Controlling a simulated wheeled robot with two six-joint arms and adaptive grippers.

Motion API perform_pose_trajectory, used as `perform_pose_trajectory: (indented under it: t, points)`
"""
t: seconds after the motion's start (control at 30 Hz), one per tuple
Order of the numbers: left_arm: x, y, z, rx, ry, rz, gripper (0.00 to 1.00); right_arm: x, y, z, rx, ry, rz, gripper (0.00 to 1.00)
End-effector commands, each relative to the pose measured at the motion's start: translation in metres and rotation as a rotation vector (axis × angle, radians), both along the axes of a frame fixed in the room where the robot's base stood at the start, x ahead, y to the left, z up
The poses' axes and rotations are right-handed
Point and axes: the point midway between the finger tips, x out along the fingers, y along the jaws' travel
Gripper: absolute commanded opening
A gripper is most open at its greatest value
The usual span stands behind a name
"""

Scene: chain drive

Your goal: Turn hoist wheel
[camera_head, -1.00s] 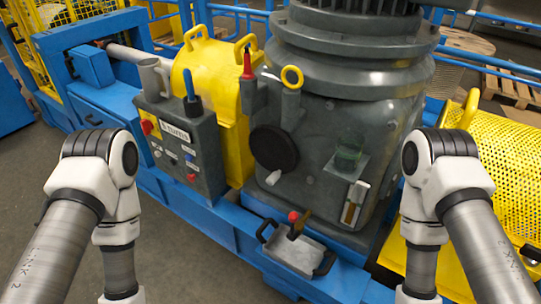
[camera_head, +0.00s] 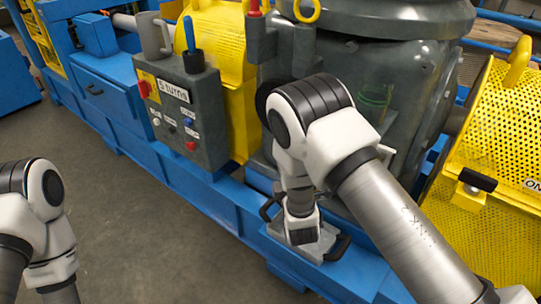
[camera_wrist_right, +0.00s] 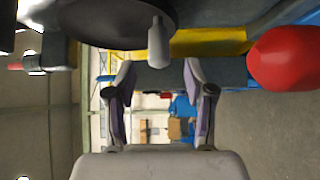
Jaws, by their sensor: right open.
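The hoist wheel is a dark disc (camera_wrist_right: 105,20) with a pale grey handle (camera_wrist_right: 158,42) sticking out from its face, at the top of the right wrist view. My right gripper (camera_wrist_right: 159,70) is open and empty. Its two fingers lie on either side of the handle's line, with the handle's end near the gap between the fingertips; I cannot tell the depth. In the head view my right arm hides most of the wheel; only a dark edge (camera_head: 262,98) shows. The right gripper cannot be made out there. My left gripper is out of view.
A grey control box (camera_head: 187,113) with a "5 turns" label, buttons and a blue-handled lever stands left of the wheel. A red knob (camera_wrist_right: 288,58) is close on the right in the wrist view. A yellow perforated guard (camera_head: 500,180) stands at the right.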

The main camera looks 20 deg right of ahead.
Motion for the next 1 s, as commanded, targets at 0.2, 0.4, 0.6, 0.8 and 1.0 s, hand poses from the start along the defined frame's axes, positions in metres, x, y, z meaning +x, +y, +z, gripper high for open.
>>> perform_pose_trajectory:
  t: [0.2, 0.4, 0.6, 0.8, 1.0]
  points:
    - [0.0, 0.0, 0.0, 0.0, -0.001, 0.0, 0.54, 0.034, -0.006, 0.004, 0.005, -0.002, -0.003, 0.54]
    - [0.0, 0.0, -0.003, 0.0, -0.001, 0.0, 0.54, 0.067, -0.01, 0.005, 0.004, 0.0, -0.003, 0.54]
    - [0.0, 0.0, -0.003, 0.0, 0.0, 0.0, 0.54, 0.075, -0.01, 0.006, 0.002, 0.003, -0.002, 0.54]
    - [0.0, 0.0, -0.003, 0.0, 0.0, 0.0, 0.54, 0.074, -0.01, 0.005, 0.003, 0.004, -0.001, 0.22]
    - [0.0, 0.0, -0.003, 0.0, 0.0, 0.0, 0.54, 0.074, -0.011, 0.005, 0.003, 0.004, -0.002, 0.0]
